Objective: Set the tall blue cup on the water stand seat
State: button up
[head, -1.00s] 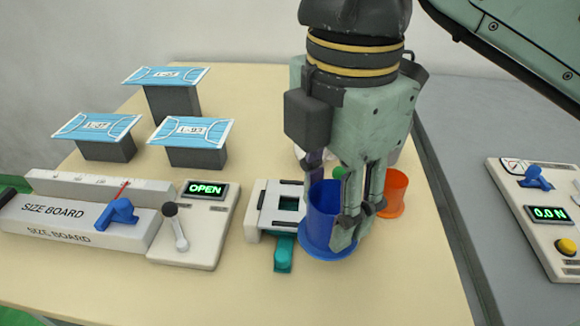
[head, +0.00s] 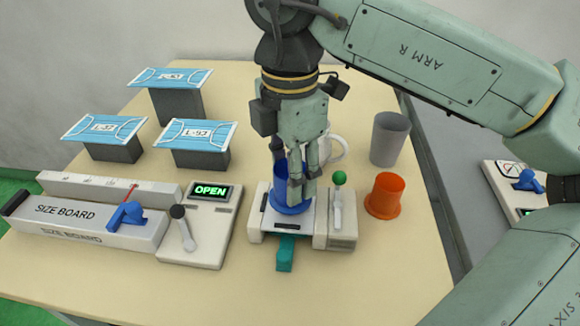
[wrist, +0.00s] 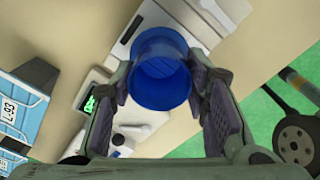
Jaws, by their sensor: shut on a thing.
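The tall blue cup (head: 279,197) is upright over the white water stand (head: 257,226) and covers the square opening in its top. My gripper (head: 300,194) is shut on the cup from above, with a finger in front of its wall. The wrist view also shows the blue cup (wrist: 160,85) between the two fingers, its round mouth facing the camera. The cup's lower rim looks level with or just above the seat; I cannot tell whether it touches. The seat under the cup is hidden.
A green-knobbed lever (head: 338,194) stands right of the cup. An orange cup (head: 386,195), a grey cup (head: 389,139) and a white mug (head: 332,150) are to the right and behind. A size board (head: 90,222) and OPEN panel (head: 209,191) are left.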

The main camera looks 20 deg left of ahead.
jog(key=shift+f+b, duration=0.6)
jog(key=shift+b, duration=0.05)
jog(key=o, duration=1.1)
jog(key=shift+o, duration=0.2)
jog(key=shift+r, duration=0.1)
jog(key=shift+r+p, duration=0.3)
jog(key=shift+p, duration=0.1)
notch_tip(320, 180, up, 12)
jog(key=shift+r, duration=0.25)
